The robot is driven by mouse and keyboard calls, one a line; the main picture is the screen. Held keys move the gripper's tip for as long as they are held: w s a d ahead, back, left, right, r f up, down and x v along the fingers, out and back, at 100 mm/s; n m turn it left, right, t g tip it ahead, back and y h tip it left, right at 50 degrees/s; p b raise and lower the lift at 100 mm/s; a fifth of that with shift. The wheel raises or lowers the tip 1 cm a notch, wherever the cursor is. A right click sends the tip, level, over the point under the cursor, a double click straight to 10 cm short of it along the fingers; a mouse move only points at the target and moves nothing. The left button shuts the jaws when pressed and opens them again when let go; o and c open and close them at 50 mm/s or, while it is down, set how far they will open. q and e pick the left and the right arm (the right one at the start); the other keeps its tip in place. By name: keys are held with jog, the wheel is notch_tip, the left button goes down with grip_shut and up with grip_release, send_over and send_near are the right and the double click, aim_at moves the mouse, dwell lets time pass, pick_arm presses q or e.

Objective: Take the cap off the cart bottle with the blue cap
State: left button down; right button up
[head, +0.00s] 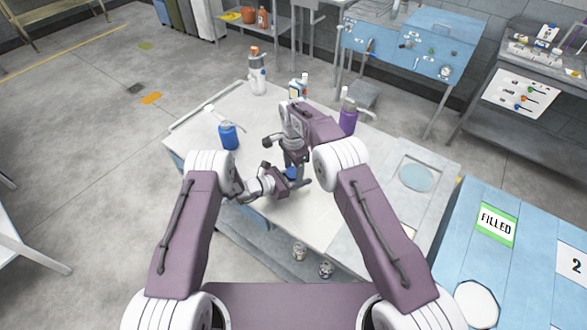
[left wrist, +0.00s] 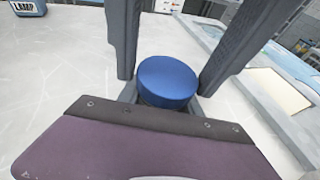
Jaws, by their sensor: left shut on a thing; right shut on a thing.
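The blue cap (head: 291,173) is a small patch among my two grippers over the cart in the head view. In the left wrist view the blue cap (left wrist: 167,82) is a round disc seen from above and the side. My right gripper (head: 297,172) points down, and its two dark fingers straddle the cap, shut on it. My left gripper (head: 297,184) reaches in from the left below the cap and is shut on the bottle. The bottle's body is hidden by the grippers, and I cannot tell whether the cap still sits on its neck.
The cart top (head: 330,210) also bears a blue bottle (head: 229,137), a white bottle (head: 257,80), a purple bottle (head: 348,122) and a small labelled container (head: 297,90). A blue table with a FILLED sign (head: 495,222) stands at right. The cart's front left is clear.

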jog(key=n, duration=0.3)
jog(key=o, duration=1.5)
jog(key=shift+o, duration=0.2)
jog(key=shift+r, duration=0.15)
notch_tip(320, 180, up, 4)
jog(key=shift+r, duration=0.15)
jog(key=shift+c, duration=0.2)
notch_tip(320, 180, up, 4)
jog(key=shift+f+n, duration=0.15)
jog(key=shift+n, duration=0.55)
notch_tip(320, 180, down, 8)
jog(key=shift+f, duration=0.1)
